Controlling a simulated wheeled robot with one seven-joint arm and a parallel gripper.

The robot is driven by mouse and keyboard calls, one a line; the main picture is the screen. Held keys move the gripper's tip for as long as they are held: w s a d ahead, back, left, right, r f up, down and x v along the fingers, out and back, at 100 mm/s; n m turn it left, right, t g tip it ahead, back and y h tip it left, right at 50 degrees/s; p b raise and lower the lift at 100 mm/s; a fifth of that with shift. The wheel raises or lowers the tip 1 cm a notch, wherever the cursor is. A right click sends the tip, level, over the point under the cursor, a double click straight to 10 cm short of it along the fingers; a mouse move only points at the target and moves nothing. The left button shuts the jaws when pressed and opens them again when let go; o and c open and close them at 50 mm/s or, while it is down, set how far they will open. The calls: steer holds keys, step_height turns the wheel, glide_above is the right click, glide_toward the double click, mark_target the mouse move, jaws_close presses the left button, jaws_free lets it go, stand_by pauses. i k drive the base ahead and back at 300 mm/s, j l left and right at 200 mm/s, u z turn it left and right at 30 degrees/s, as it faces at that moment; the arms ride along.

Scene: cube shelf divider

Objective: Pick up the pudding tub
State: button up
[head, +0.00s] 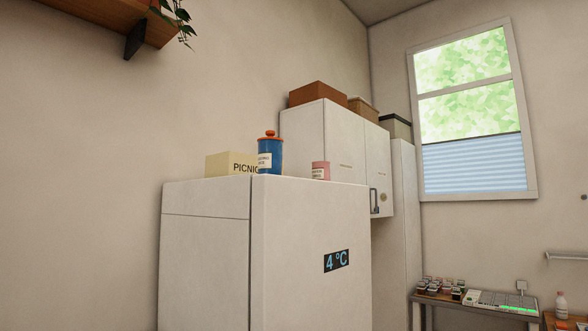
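On top of the white fridge (315,225) stand a blue jar (270,152) with an orange lid and a small pink tub (321,165) to its right. Both stand upright and each has a pale label. The print is too small to read surely, so I cannot tell from the labels which is the pudding tub; the pink one is tub-shaped. The jar and the pink tub are apart. My gripper is not in view.
A pale box marked PICNIC (228,164) stands left of the jar, partly behind it. White wall cabinets (345,150) with boxes on top stand behind the fridge. A wooden shelf (100,18) with a plant hangs upper left. A low table (470,301) holds small items at right.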

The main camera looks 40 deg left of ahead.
mark_target(270, 149)
steer(key=i+u, duration=0.2)
steer(key=i, duration=0.25)
steer(key=i+l+u, duration=0.2)
steer(key=i, duration=0.25)
steer(key=i+u, duration=0.2)
steer(key=i, duration=0.25)
steer(key=i+u, duration=0.25)
steer(key=u, duration=0.2)
steer(key=i+l+u, duration=0.1)
steer(key=u, duration=0.35)
steer(key=i+l+u, duration=0.2)
steer(key=u, duration=0.3)
steer(key=i+l+u, duration=0.25)
steer(key=u, duration=0.2)
steer(key=i+l+u, duration=0.25)
steer(key=l+u, duration=0.25)
steer(key=i, duration=0.05)
